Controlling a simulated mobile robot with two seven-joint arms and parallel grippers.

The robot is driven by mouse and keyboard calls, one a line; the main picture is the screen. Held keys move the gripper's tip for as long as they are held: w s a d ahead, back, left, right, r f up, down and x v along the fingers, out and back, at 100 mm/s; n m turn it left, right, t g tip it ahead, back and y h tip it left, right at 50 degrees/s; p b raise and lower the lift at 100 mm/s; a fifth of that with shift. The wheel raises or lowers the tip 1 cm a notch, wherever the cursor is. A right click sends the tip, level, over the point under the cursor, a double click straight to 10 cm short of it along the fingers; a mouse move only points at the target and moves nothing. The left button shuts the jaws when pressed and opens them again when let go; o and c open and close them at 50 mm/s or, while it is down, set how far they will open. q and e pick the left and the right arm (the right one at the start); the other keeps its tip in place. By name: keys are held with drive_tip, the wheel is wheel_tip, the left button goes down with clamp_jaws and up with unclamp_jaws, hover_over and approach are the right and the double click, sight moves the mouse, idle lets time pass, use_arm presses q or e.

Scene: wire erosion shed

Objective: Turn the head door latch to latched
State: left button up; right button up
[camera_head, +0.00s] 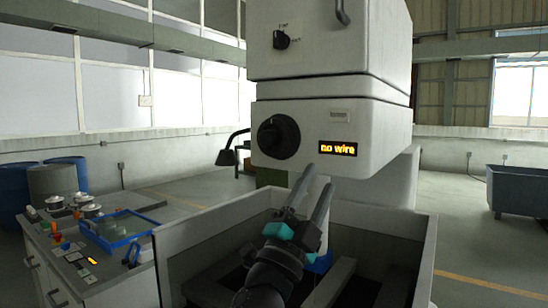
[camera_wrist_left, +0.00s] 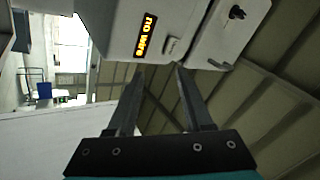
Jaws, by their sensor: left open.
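The machine head (camera_head: 330,90) is a white box in two parts with a dark seam between them. A small black turn knob (camera_head: 281,40), likely the door latch, sits on the upper part between tiny labels I cannot read surely; it also shows in the left wrist view (camera_wrist_left: 237,12). A bar handle (camera_head: 342,12) is to its right. My left gripper (camera_head: 317,178) is open and empty, pointing up in front of the lower part, below and right of the knob and apart from it. Its fingers also show in the left wrist view (camera_wrist_left: 159,68). My right gripper is not in view.
A larger black dial (camera_head: 278,136) and a display reading "no wire" (camera_head: 338,148) are on the lower head. An open-topped tank (camera_head: 200,260) stands below. A bench with a blue tray (camera_head: 118,232) is at left. A grey bin (camera_head: 515,190) stands far right.

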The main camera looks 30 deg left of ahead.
use_arm(q)
drive_tip(key=s+d+r+m+g+h, duration=0.1)
drive_tip(key=d+r+m+g+h, duration=0.35)
drive_tip(key=m, duration=0.55)
drive_tip(key=s+d+r+m+g+h, duration=0.1)
drive_tip(key=r+m+g+h, duration=0.3)
drive_tip(key=r+m+h, duration=0.4)
drive_tip(key=s+d+r+m+g+h, duration=0.1)
drive_tip(key=d+r+m+g+h, duration=0.3)
drive_tip(key=m, duration=0.7)
drive_tip(key=n+t+y+p, duration=0.5)
drive_tip(key=y, duration=1.2)
approach(275, 37)
drive_tip(key=w, duration=0.3)
drive_tip(key=w+d, duration=0.1)
drive_tip(key=w, duration=0.5)
drive_tip(key=shift+w+d+f, duration=0.15)
drive_tip(key=shift+d, duration=0.05)
clamp_jaws()
